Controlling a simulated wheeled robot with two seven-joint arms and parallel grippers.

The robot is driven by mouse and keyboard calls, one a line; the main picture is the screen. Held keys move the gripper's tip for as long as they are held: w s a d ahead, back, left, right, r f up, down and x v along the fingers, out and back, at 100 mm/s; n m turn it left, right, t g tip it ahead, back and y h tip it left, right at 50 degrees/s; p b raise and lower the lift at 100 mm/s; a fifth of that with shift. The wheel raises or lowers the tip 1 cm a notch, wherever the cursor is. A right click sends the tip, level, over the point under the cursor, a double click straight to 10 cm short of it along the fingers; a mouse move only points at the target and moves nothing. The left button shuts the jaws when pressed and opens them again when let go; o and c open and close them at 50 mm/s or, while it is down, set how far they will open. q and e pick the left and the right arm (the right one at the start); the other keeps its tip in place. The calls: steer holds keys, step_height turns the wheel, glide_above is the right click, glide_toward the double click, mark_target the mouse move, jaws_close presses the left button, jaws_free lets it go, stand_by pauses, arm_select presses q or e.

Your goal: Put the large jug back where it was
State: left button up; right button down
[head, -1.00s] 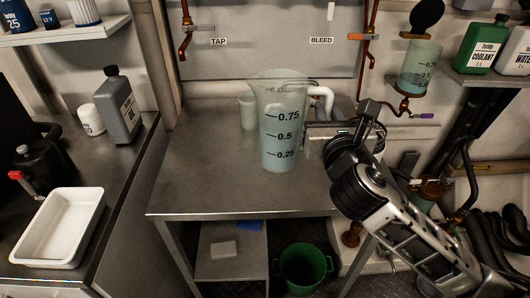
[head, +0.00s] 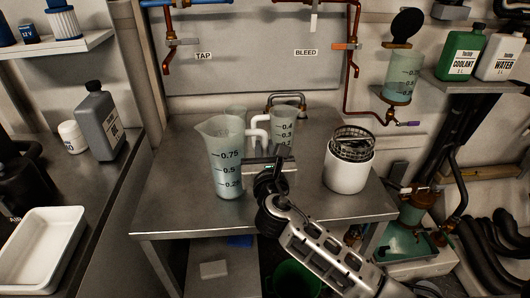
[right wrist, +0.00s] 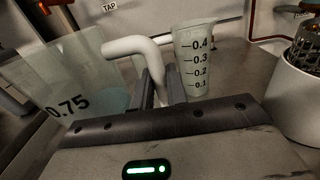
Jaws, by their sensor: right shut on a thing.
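The large jug (head: 226,162) is translucent, marked 0.25 to 0.75, with a white handle on its right. It is upright over the left part of the steel table (head: 170,205); I cannot tell if its base touches the top. My right gripper (head: 268,160) is shut on the jug's handle. In the right wrist view the white handle (right wrist: 135,47) runs down between the fingers, with the jug wall (right wrist: 60,85) at left. My left gripper is not in view.
A smaller measuring jug (head: 283,124) stands behind my right gripper. A white pot with a wire basket (head: 346,172) stands to the right. The table's front left is bare.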

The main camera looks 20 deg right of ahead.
stand_by(0.3)
steer(key=c, duration=1.8)
jaws_free()
steer(key=shift+f, duration=0.25)
steer(key=o, duration=0.4)
